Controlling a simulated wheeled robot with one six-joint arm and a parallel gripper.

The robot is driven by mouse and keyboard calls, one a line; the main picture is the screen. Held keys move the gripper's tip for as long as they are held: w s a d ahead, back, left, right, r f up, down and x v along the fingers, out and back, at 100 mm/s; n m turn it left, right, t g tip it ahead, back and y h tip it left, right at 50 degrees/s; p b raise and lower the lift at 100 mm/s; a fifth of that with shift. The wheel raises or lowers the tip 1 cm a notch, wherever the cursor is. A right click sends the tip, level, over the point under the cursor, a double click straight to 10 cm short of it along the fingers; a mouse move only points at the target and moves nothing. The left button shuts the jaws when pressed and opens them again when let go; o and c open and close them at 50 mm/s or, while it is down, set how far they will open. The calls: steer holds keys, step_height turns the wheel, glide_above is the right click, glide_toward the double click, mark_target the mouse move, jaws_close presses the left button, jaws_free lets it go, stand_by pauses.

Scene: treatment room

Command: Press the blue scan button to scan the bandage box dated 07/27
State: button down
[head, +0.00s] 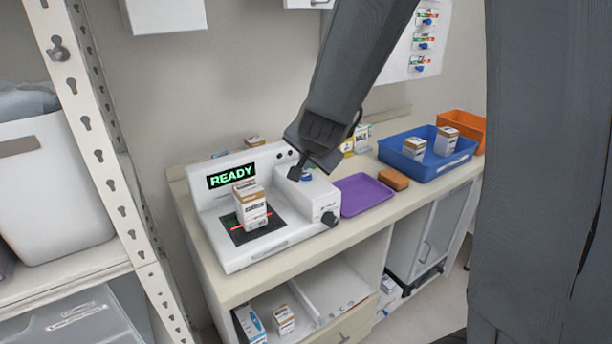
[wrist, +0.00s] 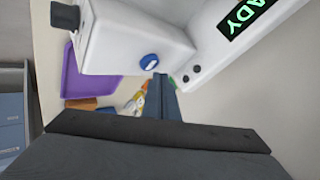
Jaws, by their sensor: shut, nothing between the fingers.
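A white scanner (head: 240,262) stands on the counter, with a green READY display (head: 231,177). A white and brown bandage box (head: 251,210) stands upright on its dark scan pad, a red line across its lower part. Its date is too small to read. The blue scan button (head: 307,177) is on the scanner's raised right block, and it also shows in the wrist view (wrist: 150,61). My gripper (head: 296,174) is shut and empty, pointing down close beside the button. In the wrist view the fingertips (wrist: 157,77) appear just below the button; I cannot tell whether they touch anything.
A purple tray (head: 363,194) and a brown block (head: 394,179) lie right of the scanner. A blue bin (head: 430,168) holds boxes, with an orange bin (head: 462,126) behind it. More boxes (head: 283,319) sit on the shelf below. A white metal rack (head: 92,125) stands at left.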

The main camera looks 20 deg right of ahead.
mark_target(306, 178)
steer(key=shift+f, duration=0.1)
stand_by(0.4)
steer(key=shift+f+b, duration=0.35)
steer(key=shift+b, duration=0.05)
steer(key=shift+f+b, duration=0.4)
stand_by(0.6)
steer(key=shift+r, duration=0.15)
steer(key=shift+r+p, duration=0.7)
steer(key=shift+p, duration=0.2)
step_height(306, 178, up, 5)
steer(key=p, duration=0.5)
steer(key=shift+s+f, duration=0.1)
stand_by(0.5)
